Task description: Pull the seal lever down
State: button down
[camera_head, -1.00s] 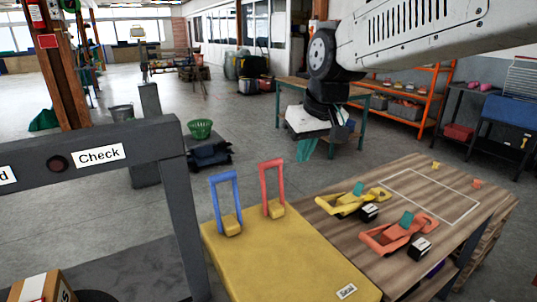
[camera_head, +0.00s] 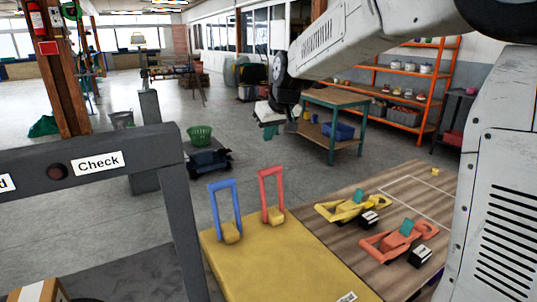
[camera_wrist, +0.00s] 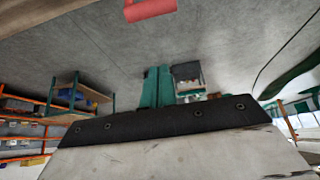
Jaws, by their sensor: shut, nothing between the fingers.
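Two upright loop-shaped levers stand on a yellow box (camera_head: 275,272), a blue lever (camera_head: 213,212) at left and a red lever (camera_head: 281,196) at right. A small label (camera_head: 346,297) on the box is cut off and too small to read, so I cannot tell which is the seal lever. My gripper (camera_head: 271,131) has teal fingers and appears above the red lever in the head view, apart from it. In the wrist view the fingers (camera_wrist: 158,86) are together and empty. A red bar (camera_wrist: 150,9) shows at the top edge there, possibly the red lever's handle.
A grey frame with a Check sign (camera_head: 97,163) stands at left. A yellow clamp-like tool (camera_head: 345,211) and an orange one (camera_head: 392,243) lie on the wooden table (camera_head: 330,242) at right. A green-legged table (camera_head: 337,97) and orange shelves (camera_head: 400,109) stand behind.

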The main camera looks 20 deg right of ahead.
notch_tip(320, 180, down, 9)
jog(key=shift+w, duration=0.45)
dwell(0.6)
